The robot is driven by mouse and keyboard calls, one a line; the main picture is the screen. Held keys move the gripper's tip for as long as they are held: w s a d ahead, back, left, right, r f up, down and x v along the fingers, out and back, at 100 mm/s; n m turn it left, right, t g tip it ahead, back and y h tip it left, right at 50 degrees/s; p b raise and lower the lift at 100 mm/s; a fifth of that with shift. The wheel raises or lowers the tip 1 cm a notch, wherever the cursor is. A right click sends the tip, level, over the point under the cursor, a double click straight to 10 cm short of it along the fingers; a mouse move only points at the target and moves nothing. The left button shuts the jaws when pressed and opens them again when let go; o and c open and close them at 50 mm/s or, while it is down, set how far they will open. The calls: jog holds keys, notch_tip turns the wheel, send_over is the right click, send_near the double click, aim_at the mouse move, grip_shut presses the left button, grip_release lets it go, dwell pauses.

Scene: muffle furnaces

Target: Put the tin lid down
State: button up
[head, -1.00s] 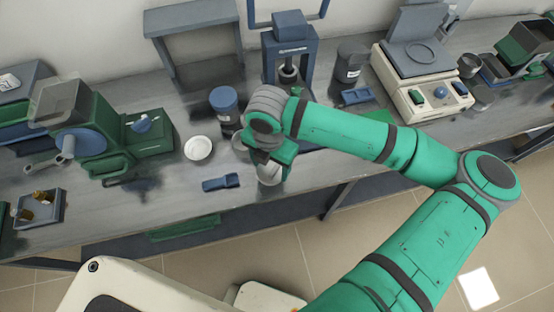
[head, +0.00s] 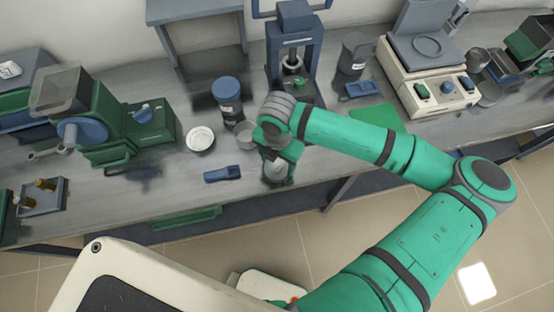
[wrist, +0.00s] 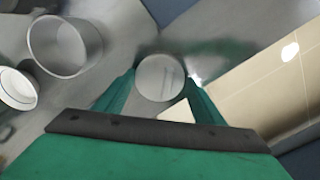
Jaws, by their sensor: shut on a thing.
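The tin lid (wrist: 160,77) is a round grey disc between the green fingers of my gripper (wrist: 163,92) in the wrist view. In the head view the lid (head: 277,171) shows below my gripper (head: 277,160), near the front edge of the bench. My gripper is shut on it. I cannot tell whether the lid touches the bench top. An open grey tin (wrist: 65,46) stands to the left of the gripper in the wrist view. In the head view the tin (head: 246,135) is partly beside my wrist, behind and left of the lid.
A white dish (head: 200,138) and a blue-lidded jar (head: 228,98) stand left of the tin. A small blue object (head: 222,174) lies near the front edge. A blue press (head: 292,50) stands behind my wrist. A green mat (head: 376,118) lies to the right.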

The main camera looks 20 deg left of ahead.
jog(key=o, duration=1.1)
jog(key=shift+c, duration=0.2)
jog(key=shift+a, duration=0.1)
